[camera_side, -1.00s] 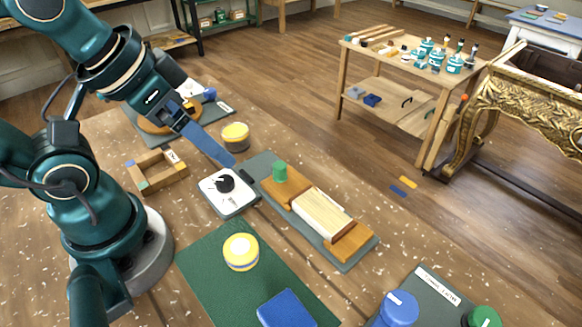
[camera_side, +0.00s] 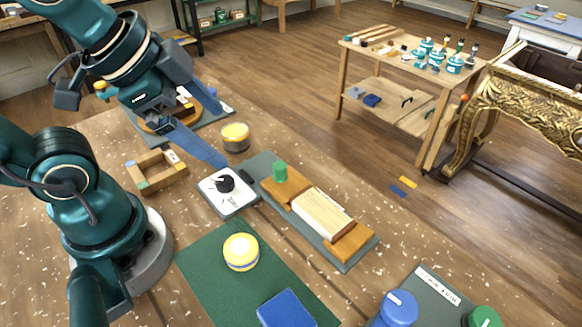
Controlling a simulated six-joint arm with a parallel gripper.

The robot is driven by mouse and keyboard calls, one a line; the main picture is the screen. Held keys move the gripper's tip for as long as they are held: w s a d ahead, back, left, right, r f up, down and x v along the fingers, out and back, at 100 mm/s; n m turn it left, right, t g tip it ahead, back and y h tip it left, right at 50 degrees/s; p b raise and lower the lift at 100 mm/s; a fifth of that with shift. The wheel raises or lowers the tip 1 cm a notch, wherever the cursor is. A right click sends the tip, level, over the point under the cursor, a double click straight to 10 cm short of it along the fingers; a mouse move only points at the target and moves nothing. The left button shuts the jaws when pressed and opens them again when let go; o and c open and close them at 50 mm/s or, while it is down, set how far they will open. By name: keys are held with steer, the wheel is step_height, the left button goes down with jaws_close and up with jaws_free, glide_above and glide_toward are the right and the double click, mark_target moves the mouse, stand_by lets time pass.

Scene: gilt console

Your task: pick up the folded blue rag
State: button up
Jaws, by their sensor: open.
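The folded blue rag (camera_side: 287,309) lies on the green mat (camera_side: 205,262) at the bottom of the view, its lower part cut off by the picture edge. My gripper (camera_side: 230,138) is open and empty, well above and to the left of the rag. Its two long fingers point right, one above the other, with the lower one over the area near the white scale.
A yellow-lidded jar (camera_side: 241,252) stands on the mat near the rag.

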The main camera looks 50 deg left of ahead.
steer(key=w+d+m+g, duration=0.15)
steer(key=d+m, duration=0.25)
steer(key=m, duration=0.6)
steer(key=m+g, duration=0.5)
steer(key=m, duration=1.5)
glide_above(287, 317)
steer(key=shift+t, duration=0.25)
step_height(287, 317, down, 11)
steer(key=shift+w+r, duration=0.1)
steer(key=shift+w, duration=0.05)
steer(key=shift+s+f, duration=0.2)
steer(key=shift+f, duration=2.35)
steer(key=c, duration=1.1)
